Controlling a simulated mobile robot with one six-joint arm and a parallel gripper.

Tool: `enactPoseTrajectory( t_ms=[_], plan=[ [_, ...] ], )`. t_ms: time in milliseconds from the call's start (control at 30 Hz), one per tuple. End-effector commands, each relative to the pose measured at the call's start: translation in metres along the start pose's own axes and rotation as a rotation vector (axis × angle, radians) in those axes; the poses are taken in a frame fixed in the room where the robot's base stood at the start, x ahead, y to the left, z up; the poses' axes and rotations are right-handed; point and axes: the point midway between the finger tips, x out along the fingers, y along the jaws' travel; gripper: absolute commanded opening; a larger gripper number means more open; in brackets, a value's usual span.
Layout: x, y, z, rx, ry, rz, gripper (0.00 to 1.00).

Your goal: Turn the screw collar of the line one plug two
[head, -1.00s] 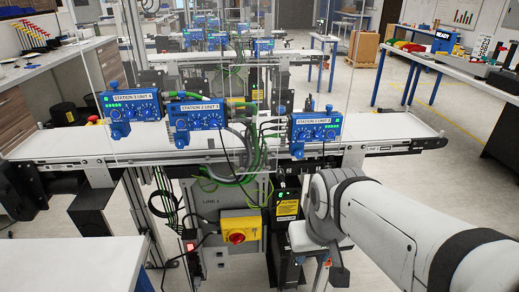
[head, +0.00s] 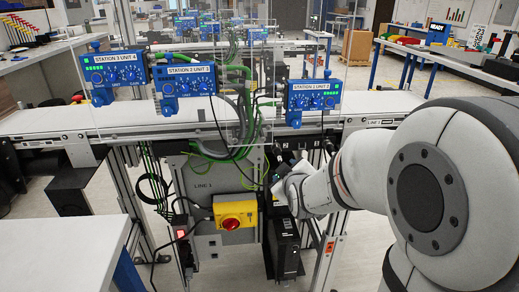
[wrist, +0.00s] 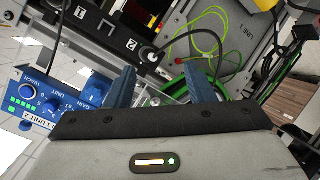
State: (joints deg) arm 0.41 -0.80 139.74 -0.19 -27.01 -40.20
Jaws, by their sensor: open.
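A black panel (wrist: 128,27) with white labels 1 and 2 shows at the top of the wrist view. Beside label 2 is a dark round plug (wrist: 149,54) with a black cable running from it to the right; its collar is too small to make out clearly. My gripper (wrist: 160,86) is open, its two blue-grey fingers pointing toward the panel with the plug beyond and between them, apart from it. In the head view my gripper (head: 280,186) is just below the panel under the line one conveyor (head: 367,123), and its fingers are mostly hidden.
A blue station unit (wrist: 48,100) stands close to my gripper's left in the wrist view. Green cables (wrist: 198,70) hang close by the right finger. A yellow switch box with a red knob (head: 236,212) and a black box (head: 284,248) sit below the conveyor in the head view.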

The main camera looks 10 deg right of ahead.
Motion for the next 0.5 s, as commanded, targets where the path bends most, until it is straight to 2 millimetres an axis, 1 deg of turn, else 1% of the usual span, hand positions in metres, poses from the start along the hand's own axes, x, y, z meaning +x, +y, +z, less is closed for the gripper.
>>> enactPoseTrajectory(
  t_ms=[33,133,200,300,433,500],
  plan=[
    [0.018,-0.008,0.01,-0.05,0.045,0.043,0.49],
    [0.034,-0.006,0.008,-0.143,0.134,0.14,0.49],
    [0.041,-0.005,0.006,-0.194,0.179,0.196,0.49],
    [0.046,-0.004,0.005,-0.244,0.221,0.254,0.49],
    [0.051,-0.001,0.002,-0.272,0.245,0.29,0.49],
    [0.057,0.001,-0.001,-0.276,0.249,0.295,0.49]
  ],
)
